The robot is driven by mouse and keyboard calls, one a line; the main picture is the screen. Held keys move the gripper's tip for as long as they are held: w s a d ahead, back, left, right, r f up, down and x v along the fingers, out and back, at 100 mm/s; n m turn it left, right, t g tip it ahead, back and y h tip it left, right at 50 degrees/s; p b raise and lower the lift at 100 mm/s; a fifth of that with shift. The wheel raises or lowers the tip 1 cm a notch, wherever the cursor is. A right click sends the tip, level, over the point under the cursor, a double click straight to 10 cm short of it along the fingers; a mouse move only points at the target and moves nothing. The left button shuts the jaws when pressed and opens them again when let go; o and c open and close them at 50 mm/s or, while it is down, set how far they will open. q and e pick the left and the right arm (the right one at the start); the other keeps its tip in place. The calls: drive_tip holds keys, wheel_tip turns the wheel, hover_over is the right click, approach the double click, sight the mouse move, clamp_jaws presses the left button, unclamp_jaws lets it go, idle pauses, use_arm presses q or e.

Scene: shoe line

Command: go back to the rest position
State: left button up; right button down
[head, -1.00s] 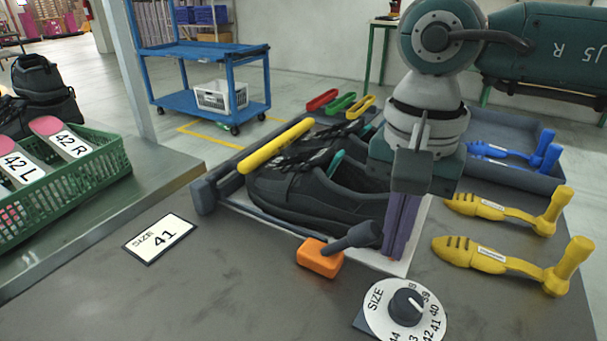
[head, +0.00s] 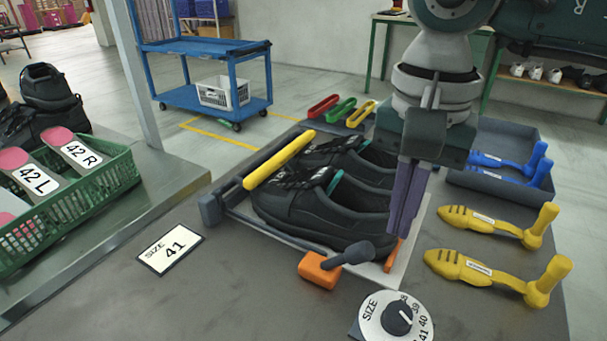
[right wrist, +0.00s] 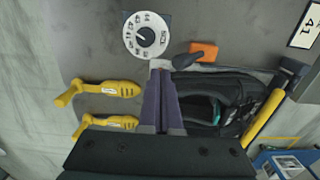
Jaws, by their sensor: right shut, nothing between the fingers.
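My right gripper (head: 402,228) is shut and empty, its purple fingers pointing down beside the right end of the black shoes. It also shows shut in the right wrist view (right wrist: 160,72). A pair of black shoes (head: 318,210) sits on a pale board (head: 408,262) with a yellow bar (head: 279,160) across the left side. In the right wrist view the shoes (right wrist: 212,104) lie right of the fingers. My left gripper is not in view.
An orange block with a dark handle (head: 320,268), a size dial (head: 394,314) and a "SIZE 41" card (head: 171,249) lie in front. Yellow shoe trees (head: 490,272) lie right, a tray with blue ones (head: 505,160) behind. A green crate (head: 110,185) stands left.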

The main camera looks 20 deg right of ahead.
drive_tip(key=shift+r+p, duration=0.4)
drive_tip(key=shift+r, duration=0.45)
